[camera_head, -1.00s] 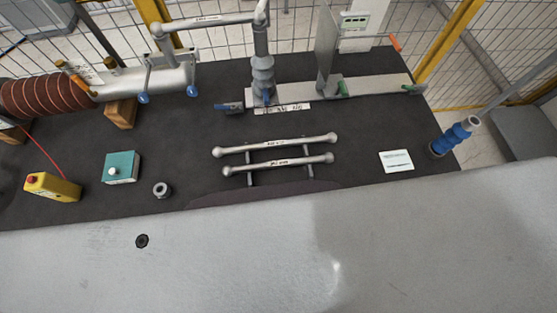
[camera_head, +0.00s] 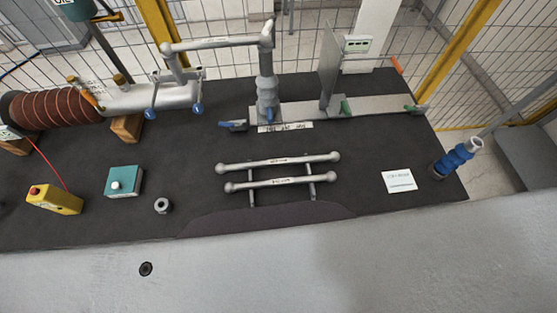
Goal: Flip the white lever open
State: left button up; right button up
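I cannot make out a clear white lever. A teal box (camera_head: 124,182) with a small white knob (camera_head: 116,185) on it sits at the left of the dark table top. A silver bar (camera_head: 218,43) with a joint at each end runs from the reddish-brown ribbed bushing assembly (camera_head: 62,108) to a grey upright post (camera_head: 266,75) at the back. Blue-tipped handles (camera_head: 198,110) hang at the assembly's right end. Neither of my grippers is in view.
A wire fence (camera_head: 225,65) stands behind.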

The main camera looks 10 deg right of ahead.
aim_at(266, 32)
jog(key=k+j, duration=0.85)
jog(key=k+j+z, duration=0.05)
jog(key=k, duration=0.05)
